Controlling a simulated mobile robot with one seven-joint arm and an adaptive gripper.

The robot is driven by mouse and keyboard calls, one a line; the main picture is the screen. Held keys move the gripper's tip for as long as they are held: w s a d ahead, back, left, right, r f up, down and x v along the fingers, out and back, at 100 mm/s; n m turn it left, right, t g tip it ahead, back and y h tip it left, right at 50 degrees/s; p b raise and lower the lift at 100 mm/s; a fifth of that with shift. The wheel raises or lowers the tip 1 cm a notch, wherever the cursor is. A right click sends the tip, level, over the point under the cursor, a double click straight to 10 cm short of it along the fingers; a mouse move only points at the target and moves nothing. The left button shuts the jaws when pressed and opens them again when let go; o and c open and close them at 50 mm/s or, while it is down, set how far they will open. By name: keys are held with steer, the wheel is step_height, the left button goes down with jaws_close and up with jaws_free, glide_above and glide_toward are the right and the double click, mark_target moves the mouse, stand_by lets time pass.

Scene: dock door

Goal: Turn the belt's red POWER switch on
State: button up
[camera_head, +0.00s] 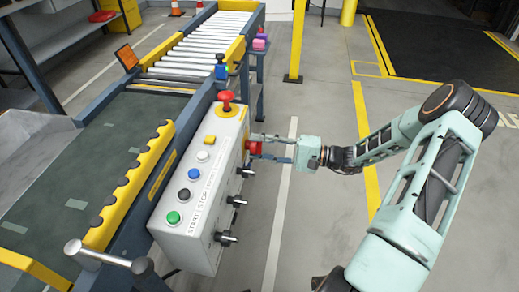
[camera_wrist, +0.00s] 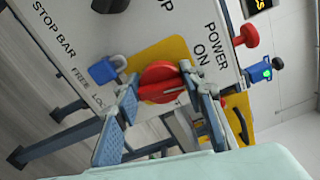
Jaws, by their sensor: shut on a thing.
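The red POWER switch (camera_wrist: 163,82) is a round rotary knob on a yellow plate, with the words POWER and ON printed beside it. In the head view the red switch (camera_head: 254,147) sticks out from the side of the white control box (camera_head: 205,165). My gripper (camera_head: 275,150) reaches it from the right. In the wrist view my gripper (camera_wrist: 160,105) has its two fingers on either side of the knob, shut on it. The fingers hide part of the knob's lower edge, and I cannot tell the switch's exact setting.
A blue padlock (camera_wrist: 106,69) sits left of the switch. A red mushroom button (camera_head: 226,100) tops the box, with coloured push buttons along its face. Black knobs (camera_head: 226,238) stick out below. The belt (camera_head: 85,150) lies left; floor at right is open.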

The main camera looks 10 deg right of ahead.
steer(key=shift+f+n+b, duration=0.1)
steer(key=shift+n+b, duration=0.25)
steer(key=shift+n, duration=0.75)
steer(key=o, duration=1.2)
steer(key=shift+c, duration=0.2)
steer(key=v, duration=1.2)
